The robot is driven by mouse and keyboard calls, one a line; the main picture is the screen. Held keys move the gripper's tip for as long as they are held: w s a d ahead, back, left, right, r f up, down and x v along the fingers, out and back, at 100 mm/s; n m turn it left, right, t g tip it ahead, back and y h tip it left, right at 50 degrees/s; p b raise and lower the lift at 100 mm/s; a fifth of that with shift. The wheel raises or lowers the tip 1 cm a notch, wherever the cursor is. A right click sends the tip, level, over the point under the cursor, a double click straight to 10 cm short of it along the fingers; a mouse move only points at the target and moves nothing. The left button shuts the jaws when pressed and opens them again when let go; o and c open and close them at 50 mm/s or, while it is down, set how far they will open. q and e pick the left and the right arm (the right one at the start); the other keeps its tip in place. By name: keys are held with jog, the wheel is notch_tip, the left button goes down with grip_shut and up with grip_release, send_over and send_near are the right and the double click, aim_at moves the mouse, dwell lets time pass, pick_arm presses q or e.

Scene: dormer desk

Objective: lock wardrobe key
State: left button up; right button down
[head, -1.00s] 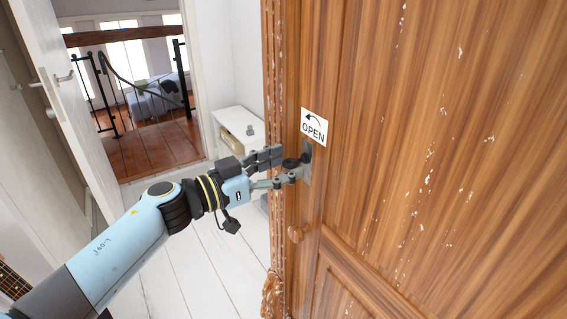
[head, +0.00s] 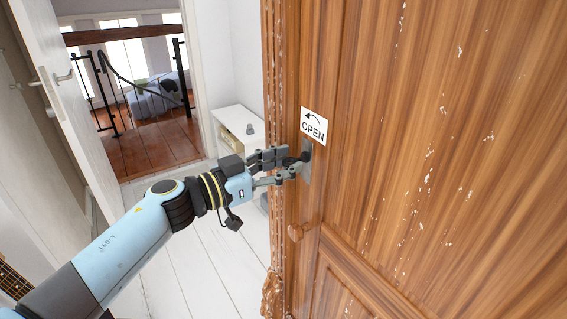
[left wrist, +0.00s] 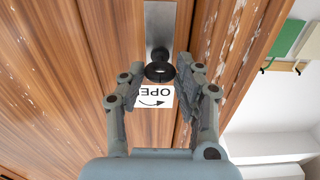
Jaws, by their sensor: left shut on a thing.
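The wooden wardrobe door (head: 400,150) fills the right of the head view and looks shut. A dark key (left wrist: 160,70) with a ring-shaped bow sits at a metal lock plate (left wrist: 158,25), seen in the left wrist view. A white label (head: 314,125) with "OPEN" and a curved arrow is above the plate in the head view. The fingers partly hide the key in the head view. My right gripper is not in view.
A white room door (head: 70,90) stands open at the left.

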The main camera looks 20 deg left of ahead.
pick_arm(q)
jog(key=shift+m, duration=0.3)
jog(key=m+p, duration=0.1)
jog(key=m, duration=0.6)
jog(key=shift+m+p, duration=0.3)
jog(key=shift+p, duration=0.1)
jog(key=m, duration=0.4)
jog(key=shift+d+f+m+b, duration=0.1)
jog(key=shift+f+m+b, duration=0.05)
jog(key=shift+m+b, duration=0.2)
jog(key=m+b, duration=0.1)
jog(key=m, duration=0.3)
jog(key=shift+s+m, duration=0.1)
jog(key=shift+m, duration=0.25)
jog(key=o, duration=1.1)
jog(key=shift+o, duration=0.2)
